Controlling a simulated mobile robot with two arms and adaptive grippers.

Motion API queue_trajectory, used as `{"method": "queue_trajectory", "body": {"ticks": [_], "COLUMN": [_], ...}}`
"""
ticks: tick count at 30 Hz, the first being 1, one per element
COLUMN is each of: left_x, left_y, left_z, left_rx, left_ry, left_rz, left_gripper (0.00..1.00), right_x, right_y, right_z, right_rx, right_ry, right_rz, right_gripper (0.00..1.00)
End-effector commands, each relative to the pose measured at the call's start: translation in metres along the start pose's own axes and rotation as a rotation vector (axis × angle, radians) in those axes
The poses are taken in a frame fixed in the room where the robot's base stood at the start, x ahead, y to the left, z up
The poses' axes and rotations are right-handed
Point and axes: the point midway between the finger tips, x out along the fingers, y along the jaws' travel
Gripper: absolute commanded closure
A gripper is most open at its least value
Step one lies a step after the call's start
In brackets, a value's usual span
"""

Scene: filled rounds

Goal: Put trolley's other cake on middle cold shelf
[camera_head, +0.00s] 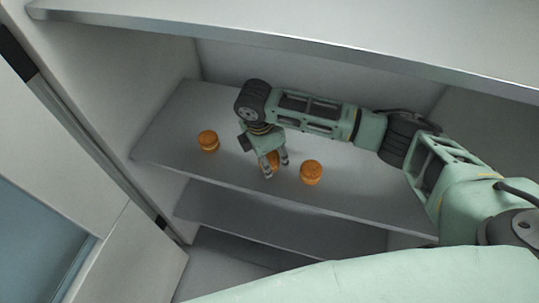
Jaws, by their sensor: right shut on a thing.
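My right gripper (271,171) is shut on an orange-brown cake (273,159), partly hidden between its fingers. It points down over the shelf (166,141) inside the cabinet; I cannot tell whether the held cake touches the shelf. A second orange-brown cake (208,141) sits on this shelf to the left of the gripper. A third similar cake (311,172) sits on it close to the right of the gripper. My left gripper and the trolley are not in view.
A shelf with a light front edge (300,52) spans above my right arm. A lower shelf (270,222) lies below and looks empty. The cabinet's left side wall (110,85) stands near the left cake. Free shelf room lies behind the cakes.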

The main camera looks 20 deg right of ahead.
Motion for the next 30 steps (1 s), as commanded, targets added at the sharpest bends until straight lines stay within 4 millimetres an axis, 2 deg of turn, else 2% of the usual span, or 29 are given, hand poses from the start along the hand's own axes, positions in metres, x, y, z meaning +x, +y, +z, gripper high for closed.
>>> {"method": "queue_trajectory", "body": {"ticks": [13,14,19,30], "left_x": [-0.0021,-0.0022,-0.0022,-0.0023], "left_y": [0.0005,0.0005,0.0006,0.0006], "left_z": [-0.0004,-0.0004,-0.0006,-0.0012], "left_rx": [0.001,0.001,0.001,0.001], "left_ry": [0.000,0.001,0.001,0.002], "left_rz": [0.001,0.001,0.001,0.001], "left_gripper": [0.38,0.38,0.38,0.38], "right_x": [0.0094,0.0094,0.0091,0.0064], "right_y": [0.0002,0.0002,0.0002,0.0005], "right_z": [-0.0012,-0.0011,-0.0010,-0.0006], "right_rx": [0.000,0.000,0.000,-0.001], "right_ry": [-0.001,-0.001,-0.001,0.000], "right_rz": [0.001,0.001,0.001,0.003], "right_gripper": [0.66,0.53,0.38,0.36]}}
